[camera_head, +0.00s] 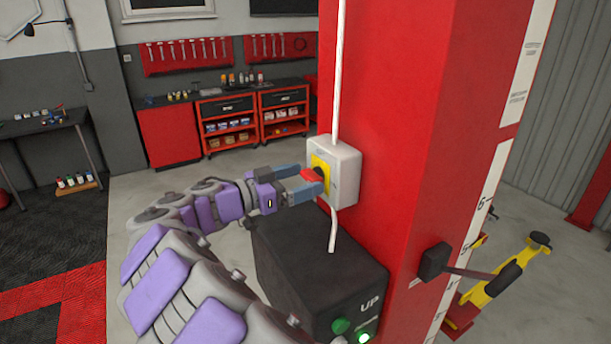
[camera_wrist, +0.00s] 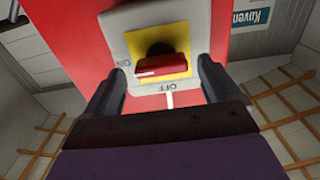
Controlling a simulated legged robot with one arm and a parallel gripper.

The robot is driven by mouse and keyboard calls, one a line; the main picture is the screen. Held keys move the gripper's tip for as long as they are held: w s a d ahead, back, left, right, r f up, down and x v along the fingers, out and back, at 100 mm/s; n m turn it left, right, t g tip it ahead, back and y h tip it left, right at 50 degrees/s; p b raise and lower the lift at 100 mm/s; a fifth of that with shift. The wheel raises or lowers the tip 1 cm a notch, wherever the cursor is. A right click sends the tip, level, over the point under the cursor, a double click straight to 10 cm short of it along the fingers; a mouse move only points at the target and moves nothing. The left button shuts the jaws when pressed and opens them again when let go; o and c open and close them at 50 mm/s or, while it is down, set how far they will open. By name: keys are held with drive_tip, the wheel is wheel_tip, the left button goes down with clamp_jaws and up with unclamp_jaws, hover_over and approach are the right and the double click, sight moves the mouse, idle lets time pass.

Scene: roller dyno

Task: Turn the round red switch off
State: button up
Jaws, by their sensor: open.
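The round red switch (camera_wrist: 162,66) sits on a yellow plate in a pale box (camera_head: 346,168) on the red column. Its red handle also shows in the head view (camera_head: 311,174). In the wrist view, "ON" is printed at the left of the plate and "OFF" below it; the handle lies roughly crosswise, slightly tilted. My gripper (camera_wrist: 160,85) is open, with one finger on each side of the switch. No finger clearly touches the handle. In the head view my gripper (camera_head: 304,179) reaches the front of the box, and its fingers partly hide the switch.
The red column (camera_head: 400,120) carries a white cable above and below the box. A black control box (camera_head: 310,270) with a green button and "UP" label stands below my gripper. A black lever (camera_head: 435,262) juts from the column. Open floor lies to the left.

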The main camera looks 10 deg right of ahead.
drive_tip(key=shift+w+d, duration=0.2)
drive_tip(key=shift+d, duration=0.05)
drive_tip(key=shift+a, duration=0.55)
drive_tip(key=shift+d, duration=0.85)
drive_tip(key=c, duration=0.5)
drive_tip(key=shift+w+a, duration=0.1)
drive_tip(key=c, duration=0.6)
